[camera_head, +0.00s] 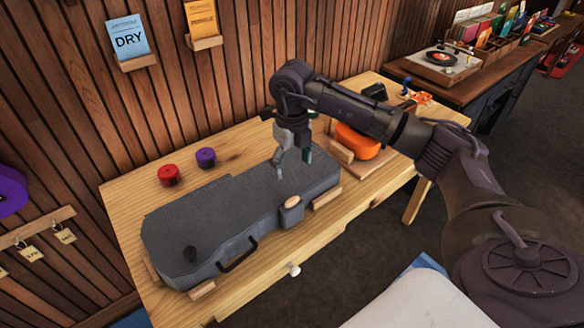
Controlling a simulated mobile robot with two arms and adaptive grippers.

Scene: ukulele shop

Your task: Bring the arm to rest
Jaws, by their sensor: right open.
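My right arm comes in from the right and reaches over the wooden table (118,203). My right gripper (277,172) points down, open and empty, over the right part of a closed grey instrument case (215,212). I cannot tell whether the fingertips touch the lid or hang just above it. The case lies flat on the table, held by small wooden blocks, with a black handle (238,256) on its front side. My left gripper is out of view.
An orange object (357,142) sits on the table to the right, partly behind my arm. A record player (443,62) stands on a dark counter at the back right. Wood slats line the wall.

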